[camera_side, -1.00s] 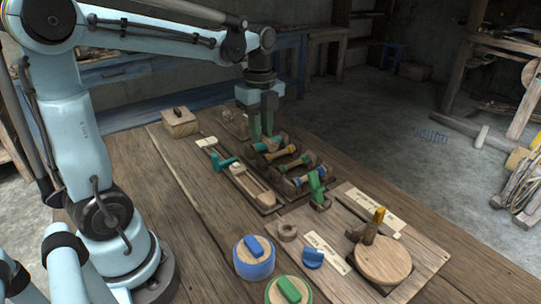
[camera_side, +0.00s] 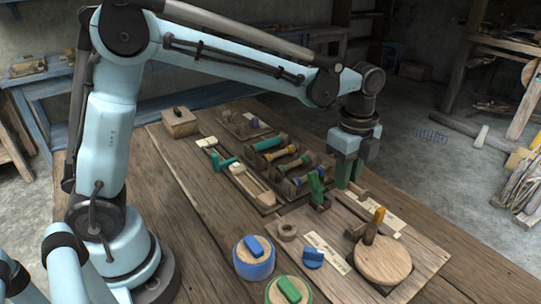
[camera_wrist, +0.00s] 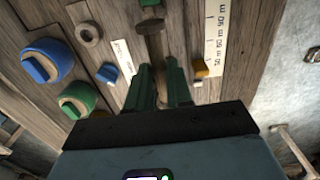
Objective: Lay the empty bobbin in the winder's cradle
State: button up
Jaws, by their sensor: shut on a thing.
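My gripper (camera_side: 347,184) is shut on the wooden empty bobbin (camera_wrist: 154,48), which runs lengthwise between the green fingers in the wrist view (camera_wrist: 162,88). In the side view only a bit of the bobbin shows beside the fingertips. The winder has a green upright piece (camera_side: 317,186) on a wooden block, a round wooden disc (camera_side: 382,261) and a yellow-tipped handle (camera_side: 379,215). The bobbin seems to be above the winder's board (camera_side: 425,255), between the green piece and the disc. The cradle is not clearly visible; I cannot tell whether the bobbin touches it.
A rack (camera_side: 288,187) with several coloured bobbins stands left of my gripper. A blue-sided round pot (camera_side: 254,265), a green one (camera_side: 276,292), a wooden ring (camera_side: 287,231) and a blue wedge-shaped piece (camera_side: 313,258) are at the front. A ruled strip (camera_wrist: 213,35) lies nearby.

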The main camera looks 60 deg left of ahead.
jog(key=shift+f, duration=3.7)
jog(key=shift+f, duration=0.7)
jog(key=o, duration=0.9)
jog(key=shift+o, duration=0.4)
jog(key=o, duration=0.3)
jog(key=shift+o, duration=0.2)
jog(key=shift+r, duration=3.5)
